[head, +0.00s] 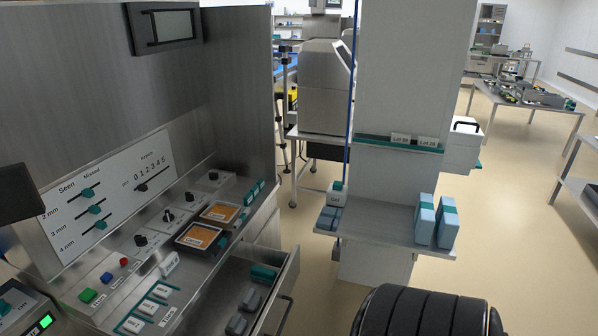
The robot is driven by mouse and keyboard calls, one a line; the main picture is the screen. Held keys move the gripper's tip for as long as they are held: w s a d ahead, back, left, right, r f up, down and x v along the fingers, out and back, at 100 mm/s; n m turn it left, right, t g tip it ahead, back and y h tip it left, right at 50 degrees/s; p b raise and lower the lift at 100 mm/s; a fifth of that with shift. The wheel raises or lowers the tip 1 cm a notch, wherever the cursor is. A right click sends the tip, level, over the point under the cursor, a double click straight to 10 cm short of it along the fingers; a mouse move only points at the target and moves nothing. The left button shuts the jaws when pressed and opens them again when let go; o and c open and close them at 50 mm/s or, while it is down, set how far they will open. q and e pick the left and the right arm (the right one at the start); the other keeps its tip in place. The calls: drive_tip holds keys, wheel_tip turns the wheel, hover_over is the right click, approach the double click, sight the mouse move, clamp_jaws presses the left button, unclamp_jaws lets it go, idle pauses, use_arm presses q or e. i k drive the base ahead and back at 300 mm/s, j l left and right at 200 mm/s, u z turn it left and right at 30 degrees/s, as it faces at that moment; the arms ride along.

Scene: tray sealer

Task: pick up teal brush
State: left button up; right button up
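I cannot make out a brush for certain. A teal-topped item (263,273) lies at the back of the open drawer (290,270), under the machine's bench at lower centre-left; it is too small to tell whether it is the teal brush. Small teal pieces (255,191) also stand along the bench's right edge. Neither of my grippers shows in the head view.
Grey blocks (250,300) lie in the open drawer, which juts into the aisle. Two orange-faced trays (200,236) sit on the bench. A shelf (375,222) holds blue-and-teal packs (446,222). The floor at right (530,200) is clear.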

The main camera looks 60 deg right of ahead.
sight(265, 275)
drive_tip(key=k+z, duration=0.1)
drive_tip(key=z, duration=1.45)
drive_tip(key=u, duration=1.2)
drive_tip(key=z, duration=1.2)
drive_tip(key=i+l+u, duration=0.25)
drive_tip(key=i+l, duration=0.15)
drive_tip(key=l, duration=0.15)
